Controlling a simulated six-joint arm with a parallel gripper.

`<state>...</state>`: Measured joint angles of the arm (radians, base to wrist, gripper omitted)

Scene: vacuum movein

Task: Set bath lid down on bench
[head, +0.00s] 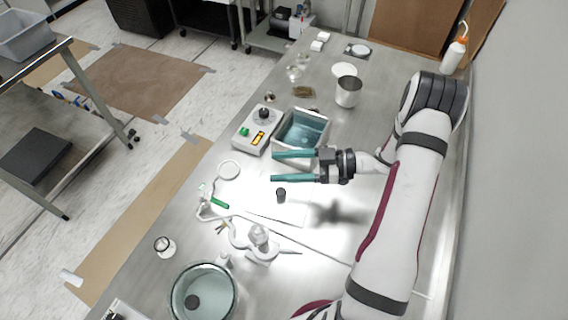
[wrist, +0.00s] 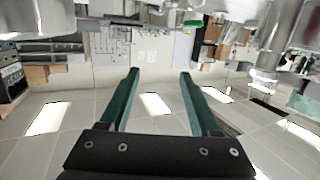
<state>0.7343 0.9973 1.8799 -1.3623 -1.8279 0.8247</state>
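The bath (head: 298,157) is a pale box, open at the top, with blue-green water showing inside. A flat pale panel with a short black knob (head: 281,195) lies on the bench (head: 362,240) in front of the bath; it looks like the bath lid, but its edges are hard to make out against the bright bench. My gripper (head: 273,166) is open and empty, its two teal fingers pointing left above the bench, between the bath and the knob in the picture. In the wrist view the fingers (wrist: 160,72) are apart with nothing between them.
A control unit (head: 257,130) stands left of the bath. A metal beaker (head: 348,92) is behind. A glass bowl (head: 203,293) and small glassware stand at the front left. The bench right of the knob, under my gripper's shadow, is clear.

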